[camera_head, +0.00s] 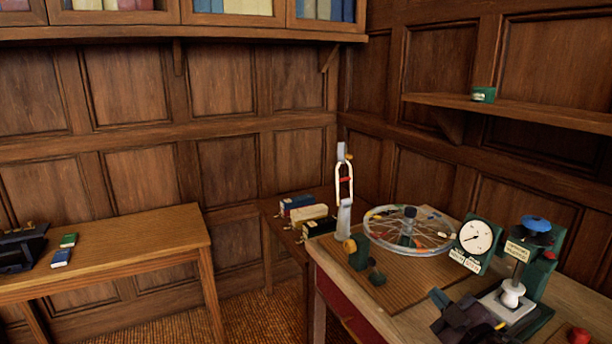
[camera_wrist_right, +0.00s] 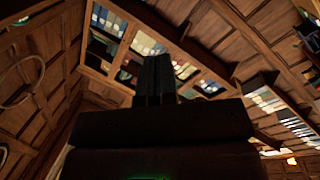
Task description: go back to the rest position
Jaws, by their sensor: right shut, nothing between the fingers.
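My right gripper (camera_head: 438,298) shows as a dark shape low at the right in the head view, in front of the near part of the right-hand table. In the right wrist view its two dark fingers (camera_wrist_right: 155,75) are together and hold nothing. They point towards tilted wood panelling and glass-fronted bookcases. My left gripper is in neither view.
The right-hand table (camera_head: 395,318) bears a spoked wheel (camera_head: 385,222), a round dial (camera_head: 476,237) and a green device with a blue knob (camera_head: 537,223). A lower side table (camera_head: 130,250) stands at left. Boxes (camera_head: 305,213) lie in the corner. A wall shelf (camera_head: 540,109) juts out at right.

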